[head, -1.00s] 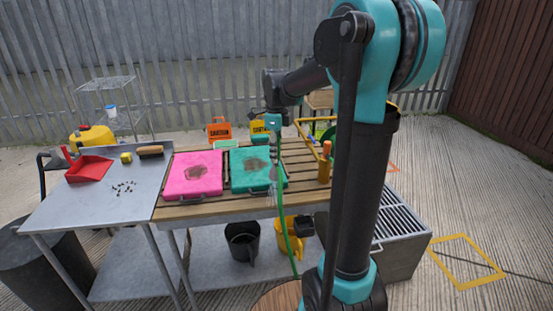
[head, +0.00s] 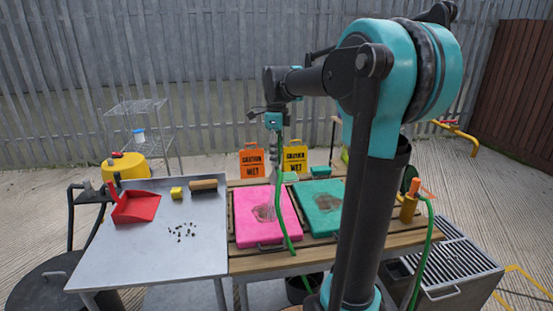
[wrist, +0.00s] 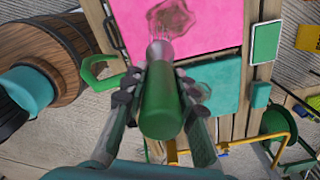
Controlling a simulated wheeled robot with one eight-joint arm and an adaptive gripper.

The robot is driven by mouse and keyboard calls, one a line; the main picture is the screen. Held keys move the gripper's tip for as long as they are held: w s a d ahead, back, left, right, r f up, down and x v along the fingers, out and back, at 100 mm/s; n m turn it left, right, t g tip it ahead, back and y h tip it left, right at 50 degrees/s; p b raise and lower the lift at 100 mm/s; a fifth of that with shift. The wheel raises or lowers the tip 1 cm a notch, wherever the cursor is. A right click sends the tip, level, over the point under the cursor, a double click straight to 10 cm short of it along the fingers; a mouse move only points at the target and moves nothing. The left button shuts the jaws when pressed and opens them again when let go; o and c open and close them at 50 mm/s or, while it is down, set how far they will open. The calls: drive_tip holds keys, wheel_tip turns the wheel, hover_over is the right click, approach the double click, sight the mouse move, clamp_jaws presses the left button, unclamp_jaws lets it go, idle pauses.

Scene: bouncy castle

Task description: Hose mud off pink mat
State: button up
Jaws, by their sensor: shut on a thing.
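The pink mat (head: 254,232) lies on the slatted bench with a brown mud patch (head: 263,213) near its middle; the patch also shows in the wrist view (wrist: 170,18). My gripper (head: 273,145) is above the far part of the pink mat in the head view. In the wrist view my gripper (wrist: 160,105) is shut on the green hose nozzle (wrist: 161,105), with its pale head towards the mud and thin streaks of spray leaving it. The green hose (head: 283,215) hangs down across the pink mat. The teal mat (head: 310,218) beside it also bears mud.
A steel table (head: 150,250) at left holds a red dustpan (head: 137,207), a yellow sponge (head: 176,193), a brush (head: 203,185) and dark crumbs. Orange (head: 251,162) and yellow (head: 295,158) caution signs stand behind the mats. A grated metal drain unit (head: 450,262) is at right.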

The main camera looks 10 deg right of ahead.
drive_tip(key=shift+f, duration=3.4)
drive_tip(key=w+a, duration=0.5)
drive_tip(key=shift+d, duration=0.1)
drive_tip(key=shift+w+d, duration=0.4)
drive_tip(key=shift+d, duration=0.4)
drive_tip(key=shift+w+d, duration=0.45)
drive_tip(key=shift+d, duration=0.35)
drive_tip(key=shift+w+d, duration=0.4)
drive_tip(key=shift+d, duration=0.4)
drive_tip(key=s+a, duration=0.7)
drive_tip(key=shift+s+a, duration=0.2)
drive_tip(key=shift+s, duration=0.05)
idle(0.7)
